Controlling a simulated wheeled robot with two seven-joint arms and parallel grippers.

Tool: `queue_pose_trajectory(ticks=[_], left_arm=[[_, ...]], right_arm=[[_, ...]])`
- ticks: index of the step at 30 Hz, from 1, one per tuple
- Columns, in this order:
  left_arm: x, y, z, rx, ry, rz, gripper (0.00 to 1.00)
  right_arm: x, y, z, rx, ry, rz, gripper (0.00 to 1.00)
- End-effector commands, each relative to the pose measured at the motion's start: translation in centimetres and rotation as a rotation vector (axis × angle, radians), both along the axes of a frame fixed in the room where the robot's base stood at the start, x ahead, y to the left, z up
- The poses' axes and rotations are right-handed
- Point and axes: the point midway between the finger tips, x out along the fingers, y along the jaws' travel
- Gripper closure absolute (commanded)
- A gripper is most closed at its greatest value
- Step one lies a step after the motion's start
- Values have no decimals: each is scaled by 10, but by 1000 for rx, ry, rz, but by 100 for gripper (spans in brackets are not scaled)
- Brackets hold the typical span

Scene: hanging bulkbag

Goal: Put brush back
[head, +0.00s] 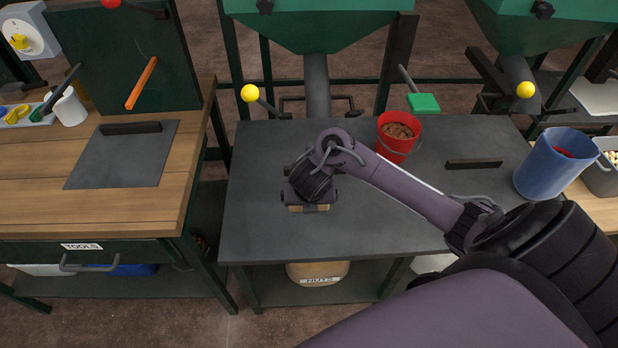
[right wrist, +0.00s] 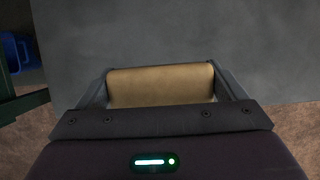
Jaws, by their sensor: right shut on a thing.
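My right gripper (head: 308,205) is over the dark middle table (head: 260,230) near its left front part. It is shut on a tan wooden block, which I take to be the brush (right wrist: 160,86). In the right wrist view the block spans the gap between the two fingers. Its bristles are not visible, and I cannot tell whether it touches the tabletop. My left gripper is not in view.
The wooden bench (head: 30,190) at left carries a grey mat (head: 120,165), a dark bar (head: 130,128) and a white cup (head: 68,108). On the middle table stand a red bucket (head: 392,152) and a dark bar (head: 473,164). A blue bucket (head: 548,165) is at right.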

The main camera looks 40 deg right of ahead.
Motion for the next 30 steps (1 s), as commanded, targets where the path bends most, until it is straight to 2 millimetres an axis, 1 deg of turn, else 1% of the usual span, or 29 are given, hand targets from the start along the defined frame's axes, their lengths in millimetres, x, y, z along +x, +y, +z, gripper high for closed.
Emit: queue_pose_trajectory(ticks=[1,3,6,11,15,18,22,30], left_arm=[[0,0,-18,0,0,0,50],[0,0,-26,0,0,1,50],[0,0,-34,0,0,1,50],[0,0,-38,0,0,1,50],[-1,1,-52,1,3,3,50],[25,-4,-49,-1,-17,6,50],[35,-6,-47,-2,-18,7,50],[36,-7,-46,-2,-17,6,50]], right_arm=[[-2,-1,-24,-2,4,-2,31],[-2,-1,-38,-1,4,-2,31],[-1,-1,-51,-3,3,-2,31],[-1,-1,-60,-1,2,0,31],[-1,-1,-82,-1,3,-1,31],[-1,-1,-94,-1,3,-1,31],[0,-1,-101,-1,1,-2,31],[0,-1,-100,-1,2,-1,31]])
